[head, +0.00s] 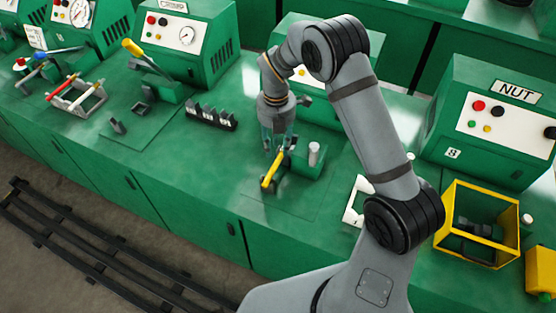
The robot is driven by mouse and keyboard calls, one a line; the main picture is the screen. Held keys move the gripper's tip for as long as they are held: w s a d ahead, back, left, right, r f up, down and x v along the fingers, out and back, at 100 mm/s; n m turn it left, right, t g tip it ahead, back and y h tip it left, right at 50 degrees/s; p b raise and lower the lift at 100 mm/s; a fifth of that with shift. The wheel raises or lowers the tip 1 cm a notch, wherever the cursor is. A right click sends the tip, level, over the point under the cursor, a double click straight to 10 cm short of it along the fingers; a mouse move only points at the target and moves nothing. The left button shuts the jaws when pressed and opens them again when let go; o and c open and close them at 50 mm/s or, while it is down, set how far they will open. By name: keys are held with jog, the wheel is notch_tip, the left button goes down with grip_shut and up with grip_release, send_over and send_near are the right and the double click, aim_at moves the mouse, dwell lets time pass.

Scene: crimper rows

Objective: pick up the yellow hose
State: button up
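The yellow hose (269,178) is a short, thin yellow piece at the middle of the head view. It lies slanted at a small green fixture on the bench. My gripper (279,151) points down over its upper end, with the fingertips right at it. The fingers overlap the hose in this view, and I cannot tell whether they are closed on it or only around it. The hose's upper end is partly hidden by the fingers.
A green block with a grey cylinder (314,153) stands just right of the gripper. A black rack (211,116) is to its left. Green machines line the back. Bare bench (225,165) lies front left.

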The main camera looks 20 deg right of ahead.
aim_at(278, 162)
jog(key=shift+w+f+p, duration=0.1)
jog(key=shift+f+p, duration=1)
jog(key=shift+f, duration=1.7)
jog(key=shift+c, duration=0.9)
grip_shut()
